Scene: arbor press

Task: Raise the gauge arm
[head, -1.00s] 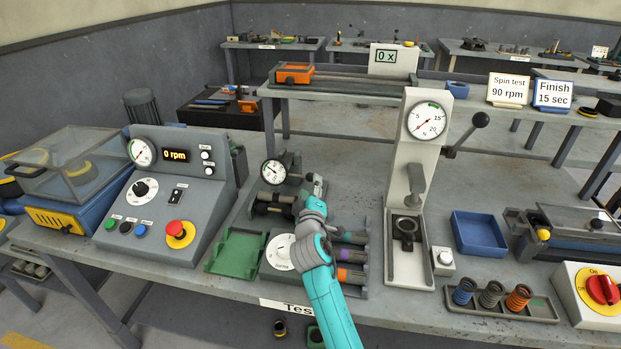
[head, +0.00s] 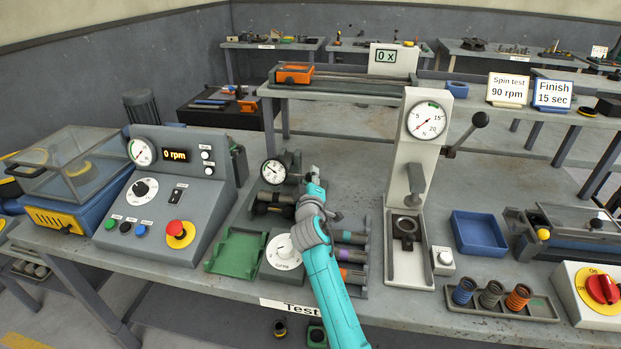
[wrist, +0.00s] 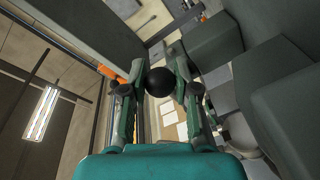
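The gauge arm carries a round white dial gauge (head: 273,171) at the back of the small dark fixture on the bench, left of the press. My gripper (head: 314,177) is just right of the dial gauge. In the wrist view a black ball knob (wrist: 159,82) sits between the two fingers of my gripper (wrist: 160,75), with a finger close against each side. The fingers look closed on it. In the head view my gripper hides this knob and part of the gauge arm.
A control panel (head: 180,205) with a red stop button stands at the left. A green tray (head: 237,250) and a white dial knob (head: 284,251) are in front of the fixture. The tall press (head: 410,180) stands close on the right, with a blue tray (head: 479,234) beyond it.

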